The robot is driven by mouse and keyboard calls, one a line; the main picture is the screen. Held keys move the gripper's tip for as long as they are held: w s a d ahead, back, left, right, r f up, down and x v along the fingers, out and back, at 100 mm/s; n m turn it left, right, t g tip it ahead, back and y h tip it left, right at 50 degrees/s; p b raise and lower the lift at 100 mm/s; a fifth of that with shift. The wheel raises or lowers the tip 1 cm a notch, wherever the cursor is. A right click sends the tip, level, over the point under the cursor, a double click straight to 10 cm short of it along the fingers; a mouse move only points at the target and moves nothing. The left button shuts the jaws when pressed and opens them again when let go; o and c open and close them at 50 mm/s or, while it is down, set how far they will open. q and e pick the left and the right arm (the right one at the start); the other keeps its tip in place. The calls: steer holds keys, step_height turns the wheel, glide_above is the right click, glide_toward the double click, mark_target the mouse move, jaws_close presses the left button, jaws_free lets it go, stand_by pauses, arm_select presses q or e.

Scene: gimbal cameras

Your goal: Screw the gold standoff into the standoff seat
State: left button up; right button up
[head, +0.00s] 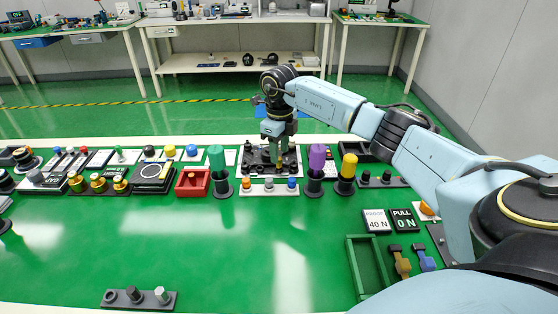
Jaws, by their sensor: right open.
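My right gripper (277,146) reaches in from the right and points straight down over a dark fixture board (256,171) near the back middle of the green bench. Its jaws are open, low among the small parts of the board. The gold standoff and the standoff seat are too small, or too hidden by the gripper, to make out there. I cannot tell whether anything stands between the fingers. Several gold-coloured knobs (97,183) stand on a dark strip at the left. My left gripper is not in view.
A red bin (192,183) and a green cylinder (217,165) stand left of the fixture, purple (317,158) and yellow (348,167) cylinders right. A knob strip (268,188) lies in front. A green tray (358,269) sits front right.

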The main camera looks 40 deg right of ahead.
mark_target(279, 164)
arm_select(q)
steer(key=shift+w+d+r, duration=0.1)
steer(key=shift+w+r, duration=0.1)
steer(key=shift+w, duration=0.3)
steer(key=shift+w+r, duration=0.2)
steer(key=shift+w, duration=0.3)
arm_select(e)
steer(key=shift+f, duration=1.85)
steer(key=shift+w, duration=0.1)
steer(key=shift+c, duration=0.4)
jaws_close()
